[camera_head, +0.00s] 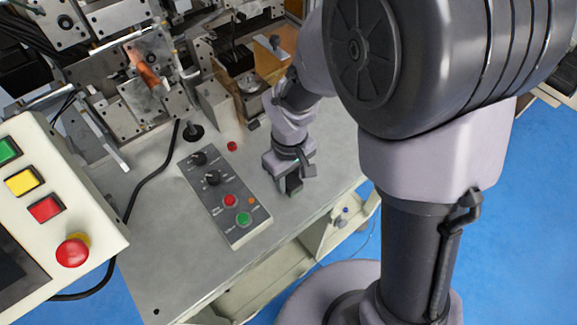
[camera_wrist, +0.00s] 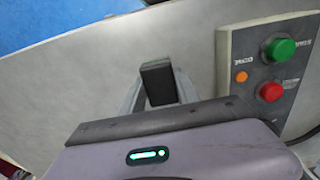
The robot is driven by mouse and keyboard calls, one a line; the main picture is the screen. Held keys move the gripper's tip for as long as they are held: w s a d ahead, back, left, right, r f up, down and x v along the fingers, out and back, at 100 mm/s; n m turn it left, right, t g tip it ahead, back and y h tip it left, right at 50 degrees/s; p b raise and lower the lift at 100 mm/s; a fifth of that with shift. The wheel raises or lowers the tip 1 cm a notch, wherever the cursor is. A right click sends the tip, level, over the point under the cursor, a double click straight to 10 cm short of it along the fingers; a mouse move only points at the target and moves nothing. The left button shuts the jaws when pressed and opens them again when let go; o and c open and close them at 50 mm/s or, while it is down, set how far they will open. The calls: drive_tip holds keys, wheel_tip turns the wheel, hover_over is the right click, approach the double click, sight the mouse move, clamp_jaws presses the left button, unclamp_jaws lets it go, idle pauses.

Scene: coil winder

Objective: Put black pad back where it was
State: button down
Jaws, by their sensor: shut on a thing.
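The black pad (camera_wrist: 157,84) is a small dark block between the two fingers of my gripper (camera_wrist: 155,92) in the wrist view. My gripper is shut on it. In the head view my gripper (camera_head: 291,184) points down at the grey machine table, right of the control panel, near the table's front right edge. The dark pad shows at its tips. I cannot tell whether the pad touches the table top.
The control panel (camera_head: 226,192) with knobs and red and green buttons stands close left of my gripper. A red button (camera_head: 232,146) sits behind the panel. The winder (camera_head: 145,75) fills the back. A white console (camera_head: 60,200) stands at left. Bare table (camera_head: 175,255) lies in front.

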drive_tip(key=shift+f, duration=0.1)
drive_tip(key=shift+f, duration=0.2)
drive_tip(key=c, duration=0.9)
unclamp_jaws()
wheel_tip(320, 180, up, 14)
drive_tip(key=p, duration=0.5)
wheel_tip(320, 180, up, 7)
drive_tip(key=m+t+y, duration=0.1)
drive_tip(key=m+t, duration=0.2)
drive_tip(key=m, duration=0.2)
hover_over(292, 179)
drive_tip(key=s+d, duration=0.4)
drive_tip(key=s+d+r+m+t+y, duration=0.1)
drive_tip(key=s+d+r+m+t, duration=0.1)
drive_tip(key=s+r+m, duration=0.2)
drive_tip(key=s+m, duration=0.2)
drive_tip(key=s, duration=0.1)
drive_tip(key=shift+r+t, duration=0.4)
